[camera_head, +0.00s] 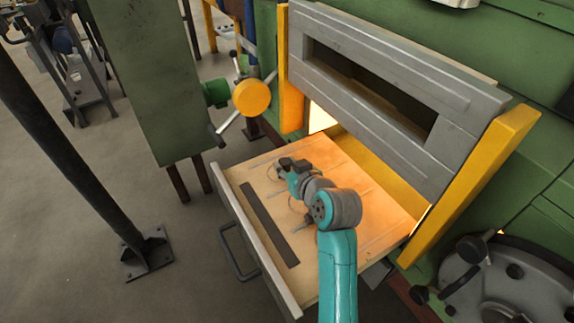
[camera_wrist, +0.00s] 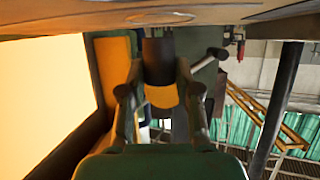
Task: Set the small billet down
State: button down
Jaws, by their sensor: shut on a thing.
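The billet is close to the tray surface, which fills the top of that picture. I cannot tell whether it touches. In the head view the billet is not clearly separable from the dark fingers.
A long dark strip (camera_head: 268,224) lies along the tray's left part. The raised furnace door (camera_head: 390,90) and yellow posts (camera_head: 470,185) stand behind and right. A yellow drum (camera_head: 252,97) is beyond the tray. Bare tray surface lies around my gripper.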

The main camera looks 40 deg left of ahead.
jog(key=shift+f, duration=0.2)
jog(key=shift+s+f, duration=0.1)
jog(key=shift+f, duration=0.35)
jog(key=c, duration=0.8)
grip_release()
jog(key=shift+d+f, duration=0.1)
jog(key=shift+f, duration=0.05)
jog(key=shift+r, duration=0.6)
jog(key=v, duration=1.2)
jog(key=shift+r, duration=0.4)
